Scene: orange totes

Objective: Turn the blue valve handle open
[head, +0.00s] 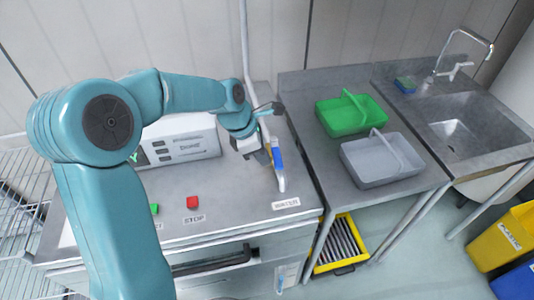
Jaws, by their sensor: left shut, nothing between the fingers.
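The blue valve handle (276,156) is at the right side of the steel counter, below a vertical pipe. It is long and narrow, with a pale lower end, and slants slightly. My left gripper (257,157) is just left of the handle, shut with nothing between its fingers. The gripper and wrist hide part of the valve. I cannot tell whether the gripper touches the handle. My right gripper is not in view.
A control box (183,140) stands behind my left arm. A green basket (345,117) and a grey basket (375,165) stand on the table to the right, beside a sink (465,125).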

